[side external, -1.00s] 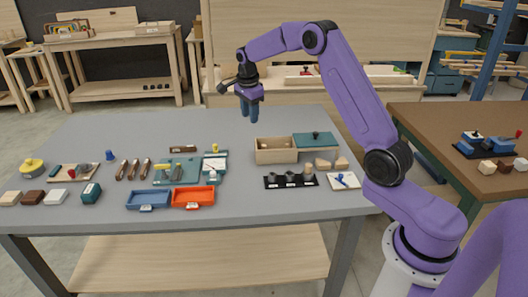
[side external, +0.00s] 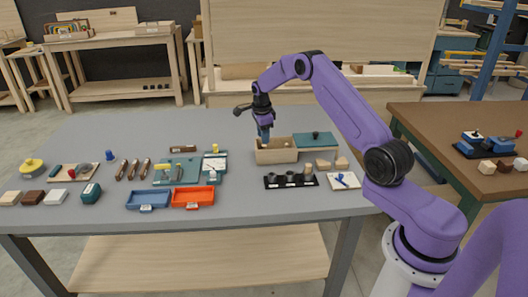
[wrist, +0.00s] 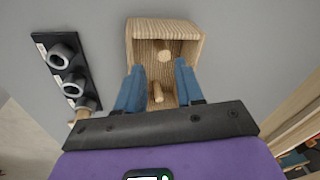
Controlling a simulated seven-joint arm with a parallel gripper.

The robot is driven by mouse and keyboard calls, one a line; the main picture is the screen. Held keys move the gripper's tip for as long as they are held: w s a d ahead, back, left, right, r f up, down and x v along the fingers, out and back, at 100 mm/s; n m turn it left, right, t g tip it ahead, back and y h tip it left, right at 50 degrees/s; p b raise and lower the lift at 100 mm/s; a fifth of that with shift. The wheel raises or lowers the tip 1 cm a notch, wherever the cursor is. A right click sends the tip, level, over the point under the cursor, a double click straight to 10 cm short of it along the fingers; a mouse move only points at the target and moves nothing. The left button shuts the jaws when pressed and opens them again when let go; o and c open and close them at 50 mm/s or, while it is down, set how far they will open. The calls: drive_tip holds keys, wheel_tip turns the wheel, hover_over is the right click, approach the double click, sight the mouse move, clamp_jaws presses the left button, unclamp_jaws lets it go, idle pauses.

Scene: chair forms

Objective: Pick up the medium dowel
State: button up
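An open wooden box (side external: 276,155) stands on the grey table, and its inside shows in the wrist view (wrist: 134,48). It holds two wooden dowels: a thicker one (wrist: 164,53) near its far wall and a thinner one (wrist: 157,92) nearer me. I cannot tell which of them is the medium one. My gripper (side external: 265,138) points down at the box's left part. In the wrist view my gripper (wrist: 158,88) is open, with a blue finger on each side of the thinner dowel. I see no contact with it.
A black rack (side external: 277,183) in front of the box has sockets and a wooden piece (side external: 308,170) at its right end. Trays (side external: 193,198) and several tools are on the left. The table's back left is clear.

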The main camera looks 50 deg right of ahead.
sight(264, 146)
drive_tip(key=shift+w+d+f, duration=0.1)
drive_tip(key=shift+d+f, duration=0.15)
drive_tip(key=shift+f, duration=0.8)
drive_tip(key=shift+w+d+f, duration=0.15)
drive_tip(key=shift+d+f, duration=0.05)
drive_tip(key=shift+f, duration=0.9)
drive_tip(key=shift+w+d+f, duration=0.1)
drive_tip(key=shift+d+f, duration=0.15)
drive_tip(key=shift+f, duration=0.8)
clamp_jaws()
